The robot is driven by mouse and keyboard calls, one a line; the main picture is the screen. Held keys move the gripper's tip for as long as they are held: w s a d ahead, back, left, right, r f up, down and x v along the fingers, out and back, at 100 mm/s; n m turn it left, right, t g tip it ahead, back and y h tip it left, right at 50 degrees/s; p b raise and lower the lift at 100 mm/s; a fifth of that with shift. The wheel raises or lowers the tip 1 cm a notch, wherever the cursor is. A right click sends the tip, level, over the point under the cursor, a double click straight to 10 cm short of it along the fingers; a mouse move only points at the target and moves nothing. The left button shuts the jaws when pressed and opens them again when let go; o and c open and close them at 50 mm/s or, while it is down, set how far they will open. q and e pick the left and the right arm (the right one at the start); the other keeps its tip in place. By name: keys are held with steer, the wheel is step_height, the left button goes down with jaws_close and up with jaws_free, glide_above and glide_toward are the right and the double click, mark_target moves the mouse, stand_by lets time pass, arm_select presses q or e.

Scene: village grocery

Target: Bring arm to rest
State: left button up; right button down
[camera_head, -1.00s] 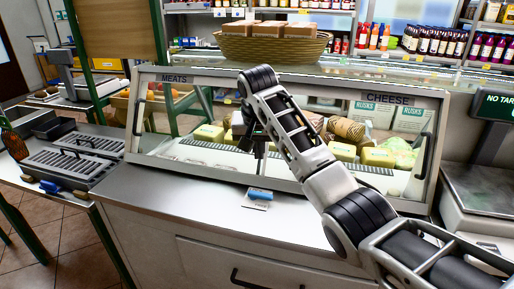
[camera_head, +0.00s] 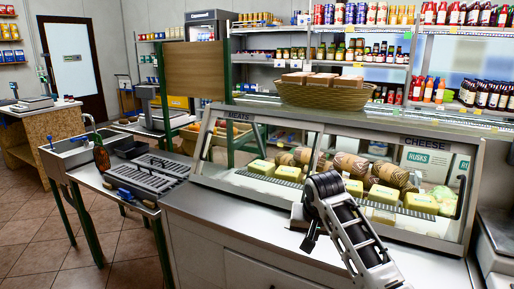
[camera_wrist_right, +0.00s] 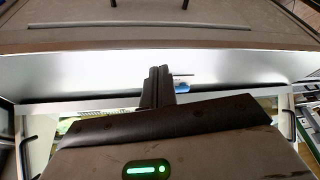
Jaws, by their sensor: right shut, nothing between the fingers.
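My right arm comes in from the lower right in the head view, over the steel counter in front of the glass deli case (camera_head: 330,135). My right gripper (camera_head: 311,240) points down at the arm's end and is partly hidden by the wrist. In the right wrist view, its fingers (camera_wrist_right: 158,82) are together with nothing between them. A small blue-handled item (camera_wrist_right: 182,87) lies beside the fingers in that view. My left gripper is not in view.
The steel counter (camera_head: 200,203) runs below the case. A slotted steel rack (camera_head: 150,175) and a brown bottle (camera_head: 101,155) are at left. A wicker basket (camera_head: 325,95) with boxes sits on top of the case. Tiled floor (camera_head: 40,245) is clear at lower left.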

steer(key=s+f+n+t+y, duration=0.1)
steer(key=s+f, duration=0.6)
steer(key=f, duration=0.2)
steer(key=s+f+n+t+y, duration=0.1)
steer(key=s+f+t, duration=0.1)
steer(key=s+f, duration=0.55)
steer(key=s+d+f+n+t, duration=0.1)
steer(key=s, duration=0.8)
steer(key=s+d+f+n+t+y, duration=0.1)
steer(key=s, duration=0.8)
steer(key=shift+f+n+t, duration=0.3)
steer(key=shift+n+t, duration=0.1)
